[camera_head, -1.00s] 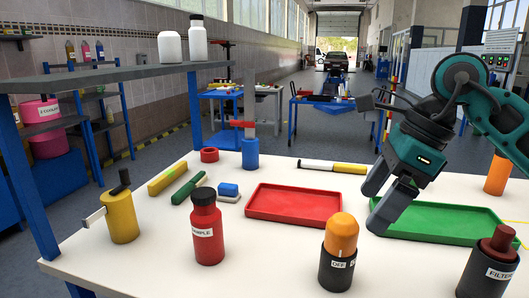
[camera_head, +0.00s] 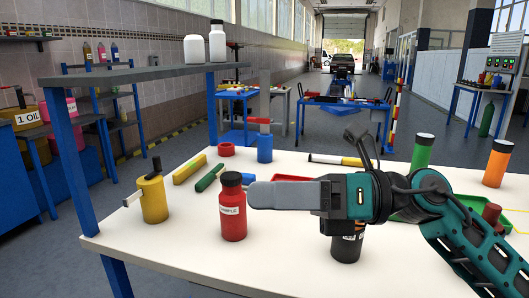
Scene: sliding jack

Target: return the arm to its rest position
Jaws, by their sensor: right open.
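My right gripper (camera_head: 282,195) reaches in from the right and points left above the white table (camera_head: 190,245). Its fingers are seen from the side, apart as open jaws, and I see nothing held. In the picture its tips lie just right of the red sample bottle (camera_head: 232,212); whether they touch it I cannot tell. My left gripper is out of view.
A yellow can with a lever (camera_head: 153,200) stands at the table's left. An orange can (camera_head: 497,163) and a green can (camera_head: 421,152) stand at the right. A shelf (camera_head: 130,76) with white bottles rises at the left. The table's front left is bare.

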